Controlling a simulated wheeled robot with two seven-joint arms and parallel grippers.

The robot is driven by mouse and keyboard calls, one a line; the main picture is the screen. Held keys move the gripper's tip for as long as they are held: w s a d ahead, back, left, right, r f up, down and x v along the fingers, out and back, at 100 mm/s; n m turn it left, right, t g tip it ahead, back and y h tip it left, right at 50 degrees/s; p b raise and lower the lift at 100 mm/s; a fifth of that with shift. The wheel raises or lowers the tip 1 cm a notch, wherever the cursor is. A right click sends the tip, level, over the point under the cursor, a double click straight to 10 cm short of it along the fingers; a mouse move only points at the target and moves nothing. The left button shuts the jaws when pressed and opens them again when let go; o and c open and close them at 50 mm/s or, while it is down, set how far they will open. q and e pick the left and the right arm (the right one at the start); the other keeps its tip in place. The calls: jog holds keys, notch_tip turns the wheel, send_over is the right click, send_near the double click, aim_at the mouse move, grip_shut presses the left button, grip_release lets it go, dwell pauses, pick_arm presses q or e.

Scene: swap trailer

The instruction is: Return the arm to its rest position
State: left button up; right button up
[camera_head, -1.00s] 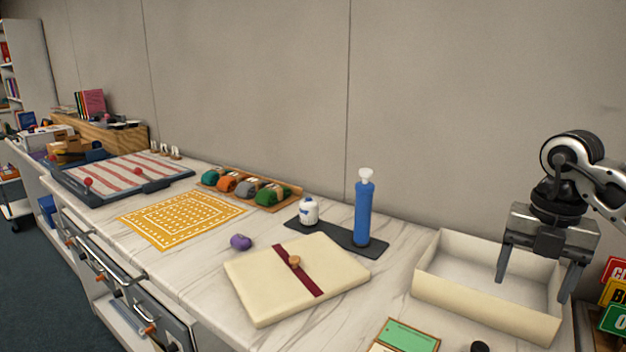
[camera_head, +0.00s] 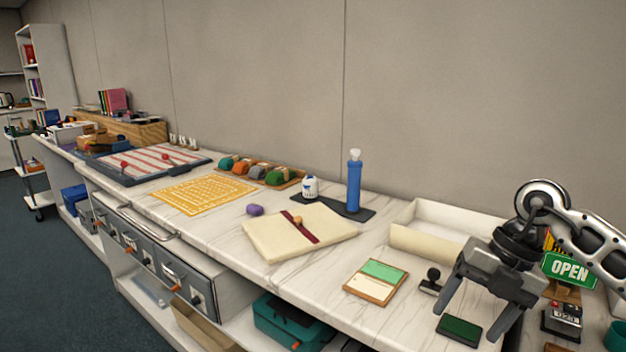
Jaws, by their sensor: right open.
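My right gripper (camera_head: 473,322) is open and empty at the right of the view, fingers pointing down. It hangs over the right front part of the counter, in front of the white open tray (camera_head: 420,242) and close to a dark green pad (camera_head: 459,330). Its arm comes in from the right edge. My left gripper is not in view.
The marble counter (camera_head: 215,229) holds a cream folder (camera_head: 270,239), a blue bottle (camera_head: 354,184), a green-and-cream pad (camera_head: 376,281) and a black stamp (camera_head: 431,281). An OPEN sign (camera_head: 568,270) stands behind my right arm. Drawers (camera_head: 172,277) line the counter's front.

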jog(key=s+a+r+m+t+y, duration=0.1)
jog(key=s+a+m+t+y, duration=0.15)
jog(key=a+y, duration=0.7)
jog(key=s+a+r+m+t+y, duration=0.1)
jog(key=s+a+m+t+y, duration=0.15)
jog(key=a+y, duration=0.75)
jog(key=d+f+m+t+h, duration=0.4)
jog(key=f+m+t+h, duration=0.6)
jog(key=m+t+h, duration=0.6)
jog(key=s+d+f+m+g+h, duration=0.2)
jog(key=s+f+m+g+h, duration=0.2)
jog(key=s+f+m+g, duration=0.4)
jog(key=s+f+g, duration=0.2)
jog(key=s+f, duration=0.1)
jog(key=f, duration=0.2)
jog(key=shift+d+f, duration=0.4)
